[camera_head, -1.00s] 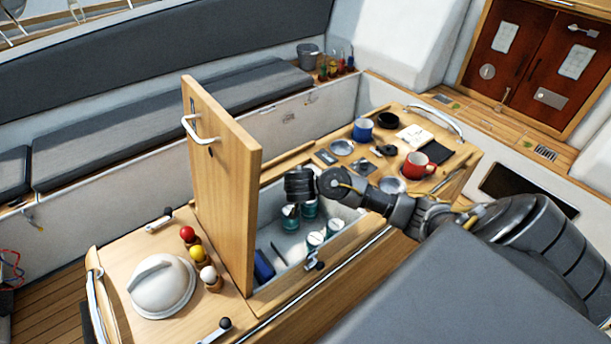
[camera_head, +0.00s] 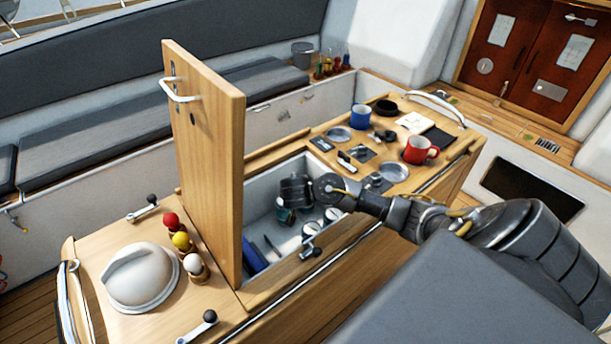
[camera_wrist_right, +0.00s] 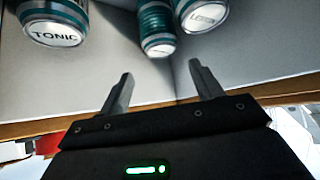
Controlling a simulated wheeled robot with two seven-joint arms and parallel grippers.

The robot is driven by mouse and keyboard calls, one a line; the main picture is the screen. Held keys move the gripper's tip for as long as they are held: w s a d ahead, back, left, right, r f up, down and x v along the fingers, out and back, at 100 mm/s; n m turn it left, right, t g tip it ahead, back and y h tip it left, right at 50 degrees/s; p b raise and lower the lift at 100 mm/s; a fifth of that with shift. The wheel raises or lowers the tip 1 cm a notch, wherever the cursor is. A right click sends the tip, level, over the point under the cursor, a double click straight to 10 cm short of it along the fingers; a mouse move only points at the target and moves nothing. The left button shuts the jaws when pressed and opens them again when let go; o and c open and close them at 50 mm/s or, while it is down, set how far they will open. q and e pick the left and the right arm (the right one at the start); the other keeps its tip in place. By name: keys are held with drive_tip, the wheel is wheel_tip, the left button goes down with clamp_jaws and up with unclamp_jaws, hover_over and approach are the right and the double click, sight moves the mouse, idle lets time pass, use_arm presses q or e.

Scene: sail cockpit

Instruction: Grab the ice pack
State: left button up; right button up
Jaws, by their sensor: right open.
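A blue block (camera_head: 254,256), probably the ice pack, lies in the near left part of the white-lined box (camera_head: 258,213) under the raised wooden lid. My right arm reaches in from the right, and its wrist is down in the box opening, to the right of and beyond the blue block. In the head view its fingers are hidden. In the right wrist view my right gripper (camera_wrist_right: 162,78) is open with nothing between its fingers. That view shows several teal-banded cans, one a tonic can (camera_wrist_right: 55,28), but no blue block. My left gripper is out of view.
The upright lid (camera_head: 208,160) walls off the box's left side. Cans (camera_head: 309,231) stand in the box near the wrist. A red mug (camera_head: 417,151) and a blue mug (camera_head: 360,116) stand on the table's right part. A white dome (camera_head: 141,279) sits at left.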

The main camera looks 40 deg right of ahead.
drive_tip(key=shift+a+f+b+x, duration=0.1)
drive_tip(key=shift+b+x, duration=0.2)
drive_tip(key=shift+x, duration=2.15)
drive_tip(key=shift+a+f+b+x, duration=0.15)
drive_tip(key=shift+b+x, duration=0.1)
drive_tip(key=shift+x, duration=2.15)
drive_tip(key=shift+s, duration=0.15)
drive_tip(key=shift+c, duration=0.4)
drive_tip(key=c, duration=1.2)
